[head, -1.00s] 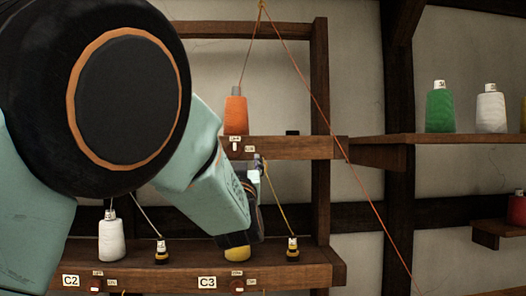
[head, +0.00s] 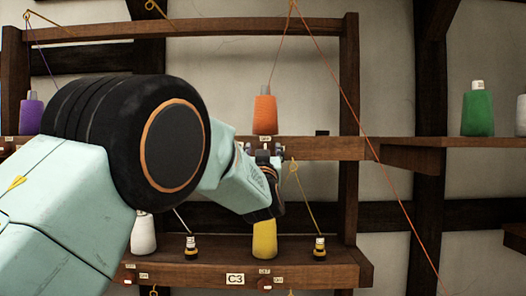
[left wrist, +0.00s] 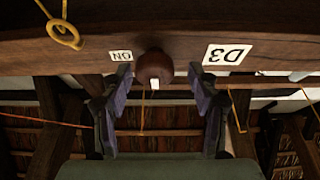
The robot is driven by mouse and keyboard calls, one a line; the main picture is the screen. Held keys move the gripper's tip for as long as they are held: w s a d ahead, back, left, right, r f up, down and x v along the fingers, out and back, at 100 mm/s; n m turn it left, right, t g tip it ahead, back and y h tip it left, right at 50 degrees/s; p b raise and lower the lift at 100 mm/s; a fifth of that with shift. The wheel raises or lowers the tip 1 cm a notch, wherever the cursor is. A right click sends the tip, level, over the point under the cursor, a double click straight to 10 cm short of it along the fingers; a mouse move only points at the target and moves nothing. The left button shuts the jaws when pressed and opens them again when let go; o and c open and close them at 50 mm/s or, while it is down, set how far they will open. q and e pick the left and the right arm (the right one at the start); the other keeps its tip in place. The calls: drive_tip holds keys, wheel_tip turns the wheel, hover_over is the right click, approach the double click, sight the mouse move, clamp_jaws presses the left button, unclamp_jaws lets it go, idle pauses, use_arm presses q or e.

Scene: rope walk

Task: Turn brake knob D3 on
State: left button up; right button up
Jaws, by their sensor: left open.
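Brake knob D3 (left wrist: 154,68) is a round brown knob on the front of the wooden rail, with a white mark pointing to the bottom of the left wrist view. A D3 label (left wrist: 227,54) and an ON label (left wrist: 121,55) sit on either side of it, upside down in that view. My left gripper (left wrist: 160,78) is open, with one finger on each side of the knob; contact cannot be told. In the head view the left gripper (head: 264,152) is at the upper rail, below the orange spool (head: 265,114), and hides the knob. My right gripper is not in view.
The upper rail (head: 325,148) carries the orange spool. Below, a shelf (head: 335,274) labelled C3 holds a yellow spool (head: 264,240) close under my gripper, a white spool and small black-and-yellow fittings. An orange thread runs down at the right.

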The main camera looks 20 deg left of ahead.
use_arm(q)
drive_tip(key=shift+w+d, duration=0.15)
drive_tip(key=shift+d, duration=0.45)
drive_tip(key=shift+c, duration=2.3)
drive_tip(key=shift+a, duration=0.5)
drive_tip(key=shift+c, duration=2.2)
drive_tip(key=shift+d, duration=0.3)
drive_tip(key=shift+c, duration=1.2)
drive_tip(key=shift+a, duration=0.2)
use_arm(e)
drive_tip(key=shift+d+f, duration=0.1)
